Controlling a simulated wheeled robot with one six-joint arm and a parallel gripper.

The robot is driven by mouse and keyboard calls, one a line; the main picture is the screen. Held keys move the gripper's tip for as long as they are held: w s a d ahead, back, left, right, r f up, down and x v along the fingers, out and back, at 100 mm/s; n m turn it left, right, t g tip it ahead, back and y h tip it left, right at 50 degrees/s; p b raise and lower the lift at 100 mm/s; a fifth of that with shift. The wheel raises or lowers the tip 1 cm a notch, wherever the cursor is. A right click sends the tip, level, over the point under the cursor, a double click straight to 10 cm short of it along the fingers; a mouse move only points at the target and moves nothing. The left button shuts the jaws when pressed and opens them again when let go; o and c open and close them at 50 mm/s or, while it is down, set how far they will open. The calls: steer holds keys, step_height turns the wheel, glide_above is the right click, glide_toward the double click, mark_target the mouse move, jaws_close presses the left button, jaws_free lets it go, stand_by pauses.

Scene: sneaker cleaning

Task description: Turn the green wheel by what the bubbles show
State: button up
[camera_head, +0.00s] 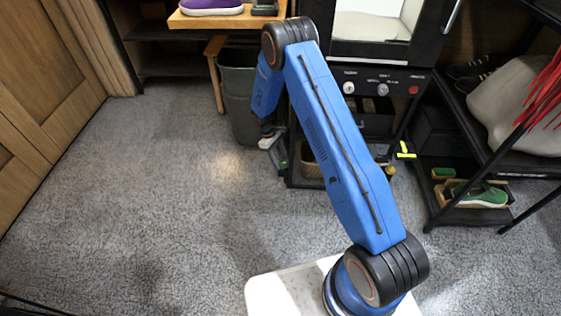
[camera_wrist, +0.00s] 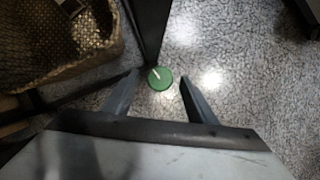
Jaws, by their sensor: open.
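The green wheel (camera_wrist: 160,78) is a small round disc with a white pointer line. It shows in the wrist view beside a dark upright post, above the grey floor. The pointer slants toward the upper left. My gripper (camera_wrist: 159,75) is open, with one dark finger on each side of the wheel in the picture. I cannot tell whether the fingers touch it or how far apart in depth they are. No bubbles can be made out in either view. The head view shows a cabinet with a pale window (camera_head: 372,27).
A woven basket (camera_wrist: 95,45) is at the left of the wrist view. A control panel (camera_head: 365,79) with several knobs sits under the window. A grey bin (camera_head: 238,85) stands left of the cabinet. A rack (camera_head: 470,215) holds a green sneaker (camera_head: 482,195) at right. Open carpet lies at left.

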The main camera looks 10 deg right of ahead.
steer(key=v, duration=1.6)
steer(key=shift+r, duration=0.2)
